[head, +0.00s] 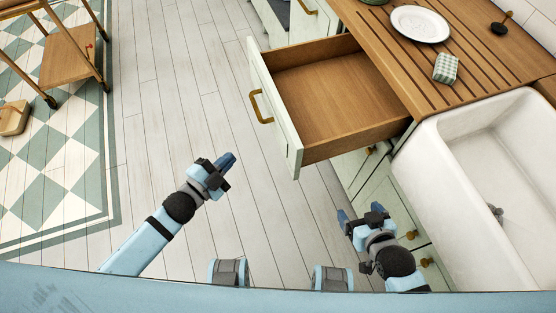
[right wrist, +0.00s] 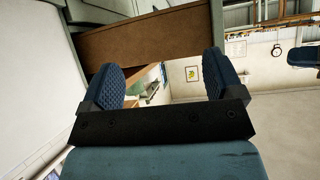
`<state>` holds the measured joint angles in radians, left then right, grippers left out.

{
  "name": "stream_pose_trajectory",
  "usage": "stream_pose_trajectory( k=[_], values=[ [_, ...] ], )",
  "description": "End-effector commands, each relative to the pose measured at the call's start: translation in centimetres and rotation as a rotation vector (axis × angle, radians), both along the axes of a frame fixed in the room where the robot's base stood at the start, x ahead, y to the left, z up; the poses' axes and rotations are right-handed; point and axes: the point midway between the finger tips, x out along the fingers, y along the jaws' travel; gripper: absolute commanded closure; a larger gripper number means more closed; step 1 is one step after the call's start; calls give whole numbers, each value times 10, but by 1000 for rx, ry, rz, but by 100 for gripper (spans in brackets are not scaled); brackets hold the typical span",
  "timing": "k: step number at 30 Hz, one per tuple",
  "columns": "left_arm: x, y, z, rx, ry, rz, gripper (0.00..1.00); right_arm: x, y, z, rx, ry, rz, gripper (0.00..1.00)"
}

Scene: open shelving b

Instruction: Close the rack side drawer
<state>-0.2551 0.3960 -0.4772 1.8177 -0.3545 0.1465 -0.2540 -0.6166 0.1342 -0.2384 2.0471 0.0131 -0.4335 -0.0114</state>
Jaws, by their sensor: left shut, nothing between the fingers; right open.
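The rack side drawer (head: 330,92) is pulled far out from under the wooden counter in the head view. It is empty, with a pale green front and a brass handle (head: 258,107) on its left-facing side. My left gripper (head: 229,160) is shut and empty over the floor, left of and below the drawer front, apart from it. My right gripper (head: 358,214) is open and empty, below the drawer's near side and beside the cabinet fronts. In the right wrist view, a brown wooden panel, seemingly the drawer (right wrist: 150,42), lies beyond the open fingers (right wrist: 165,78).
The slatted counter (head: 385,45) bears a white plate (head: 420,23) and a green checked cloth-like item (head: 446,68). A white sink (head: 480,160) stands at the right. A wooden cart (head: 68,55) stands at the upper left. The plank floor left of the drawer is clear.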

Motion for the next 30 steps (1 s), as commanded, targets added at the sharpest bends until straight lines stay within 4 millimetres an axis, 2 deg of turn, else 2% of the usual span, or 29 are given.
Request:
stream_pose_trajectory(
  k=[1,6,10,14,17,20,30],
  values=[
    [11,-2,-31,85,-119,-91,100,2,2,-32,6,-4,2,14],
    [22,-6,-66,312,-444,-369,100,5,6,-61,17,-7,2,14],
    [23,-1,-83,408,-574,-500,100,6,6,-69,21,-8,1,14],
    [23,0,-87,442,-621,-550,100,7,7,-68,23,-10,0,14],
    [26,-8,-85,444,-627,-555,100,7,7,-63,24,-15,0,14],
    [32,-22,-85,442,-627,-553,100,8,7,-61,25,-18,0,14],
    [60,-88,-85,440,-623,-550,100,7,7,-67,23,-10,0,14]
  ],
)
